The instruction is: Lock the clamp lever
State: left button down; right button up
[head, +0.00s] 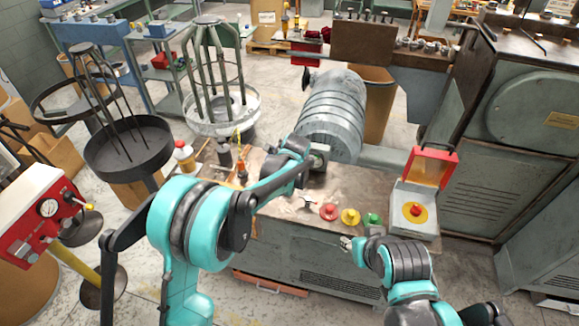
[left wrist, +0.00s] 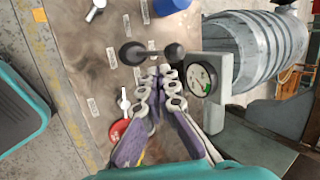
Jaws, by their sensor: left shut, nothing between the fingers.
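A black lever with a round knob (left wrist: 152,53), which looks like the clamp lever, stands on the worn bench top in the left wrist view. My left gripper (left wrist: 160,76) is shut and empty, its fingertips just short of the lever's knob end; I cannot tell whether they touch. In the head view my left wrist hides the lever and the left fingers. My right gripper (head: 346,242) is low in front of the bench, small in the picture, and its finger opening is unclear.
A gauge block (left wrist: 203,80) stands right beside my left fingers, with a ribbed grey drum (head: 333,115) behind it. Red (head: 329,211), yellow (head: 350,216) and green (head: 372,220) buttons line the bench front. A red-buttoned box (head: 414,212) is at the right.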

pick_arm(q)
jog(key=p+v, duration=0.2)
jog(key=v, duration=0.6)
jog(key=shift+w+r, duration=0.15)
jog(key=shift+r, duration=0.4)
jog(key=shift+d, duration=0.2)
jog(key=shift+a, duration=0.1)
